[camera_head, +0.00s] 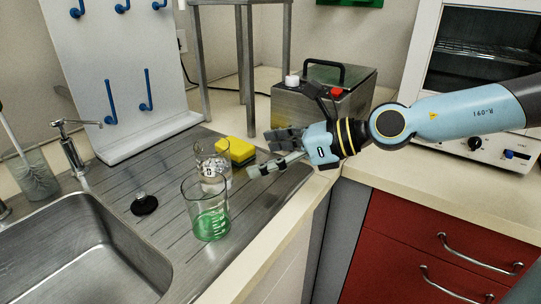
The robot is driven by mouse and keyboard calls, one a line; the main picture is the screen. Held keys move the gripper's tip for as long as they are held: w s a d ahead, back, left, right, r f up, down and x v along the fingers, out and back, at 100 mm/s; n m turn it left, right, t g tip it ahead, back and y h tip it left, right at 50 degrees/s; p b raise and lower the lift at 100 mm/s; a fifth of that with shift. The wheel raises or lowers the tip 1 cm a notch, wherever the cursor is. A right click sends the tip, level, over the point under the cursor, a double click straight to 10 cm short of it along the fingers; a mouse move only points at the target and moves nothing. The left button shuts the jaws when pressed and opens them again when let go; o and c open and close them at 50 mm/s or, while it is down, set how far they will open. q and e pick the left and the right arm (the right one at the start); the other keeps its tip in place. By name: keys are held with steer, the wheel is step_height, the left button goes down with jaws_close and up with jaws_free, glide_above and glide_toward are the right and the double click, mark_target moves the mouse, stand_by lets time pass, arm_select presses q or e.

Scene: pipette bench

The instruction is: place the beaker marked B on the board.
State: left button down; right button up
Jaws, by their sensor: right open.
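A clear beaker (212,160) with a small white and dark mark stands upright on the grooved steel draining board (165,235); I cannot read the mark for certain. A second clear beaker (208,215), holding green liquid, stands nearer on the same surface, and no letter is readable on it. A white upright pegboard (110,50) with blue pegs stands behind the sink. My right gripper (262,154) is open and empty, just right of the marked beaker and apart from it, its fingers pointing left. My left gripper is out of view.
A yellow sponge (242,151) lies just behind the marked beaker. A black stopper (144,204) lies left of the beakers. The sink basin (75,260) and tap (72,150) are at left. A metal box (345,95) stands behind my right arm.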

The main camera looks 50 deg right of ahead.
steer(key=shift+s+r, duration=0.2)
steer(key=shift+s, duration=0.2)
stand_by(0.6)
